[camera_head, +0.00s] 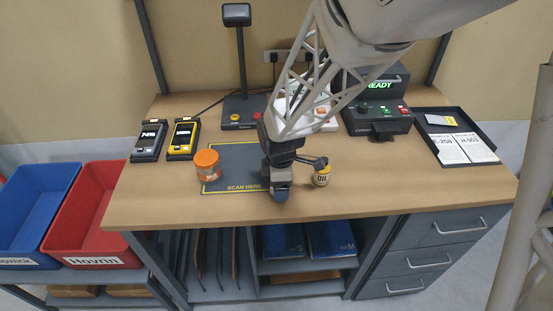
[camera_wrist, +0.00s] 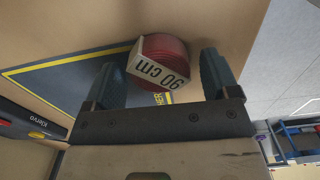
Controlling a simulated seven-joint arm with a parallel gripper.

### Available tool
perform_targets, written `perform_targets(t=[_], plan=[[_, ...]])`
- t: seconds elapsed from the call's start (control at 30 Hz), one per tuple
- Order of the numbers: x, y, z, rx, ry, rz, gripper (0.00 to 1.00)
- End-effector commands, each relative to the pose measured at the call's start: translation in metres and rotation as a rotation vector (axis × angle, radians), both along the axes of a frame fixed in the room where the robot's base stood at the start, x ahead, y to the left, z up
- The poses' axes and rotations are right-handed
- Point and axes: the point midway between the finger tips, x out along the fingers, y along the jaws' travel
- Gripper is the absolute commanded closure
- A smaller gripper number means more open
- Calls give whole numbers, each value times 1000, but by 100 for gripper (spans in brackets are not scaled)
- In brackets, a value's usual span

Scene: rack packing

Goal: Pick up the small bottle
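The small bottle (camera_head: 321,177) is yellowish with a dark top and a label reading OIL. It stands on the bench to the right of my gripper (camera_head: 281,191). A dark part reaches from my gripper's side to the bottle's top in the picture; I cannot tell whether they touch. In the wrist view my gripper (camera_wrist: 162,78) has its fingers apart. The bottle does not show in the wrist view. The red roll is hidden in the head view.
An orange-lidded jar (camera_head: 207,166) stands on the left of the dark scan mat (camera_head: 225,182). Two handheld devices (camera_head: 149,140) (camera_head: 183,138) lie further left. A black tray with papers (camera_head: 430,128) lies right. Bare bench (camera_head: 390,180) lies right of the bottle.

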Motion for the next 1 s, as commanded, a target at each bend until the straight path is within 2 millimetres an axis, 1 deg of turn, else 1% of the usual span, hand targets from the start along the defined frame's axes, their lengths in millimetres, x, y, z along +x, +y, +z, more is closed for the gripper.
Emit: perform_targets(t=[0.03, 0.2, 0.3, 0.57, 0.73, 0.87, 1.0], plan=[[0, 0, 0, 0, 0, 0, 27], [0, 0, 0, 0, 0, 0, 53], [0, 0, 0, 0, 0, 0, 66], [0, 0, 1, 0, 0, 0, 67], [0, 0, 5, 0, -1, 0, 67], [0, 0, 14, 0, -2, 0, 67], [0, 0, 30, 1, -2, 0, 67]])
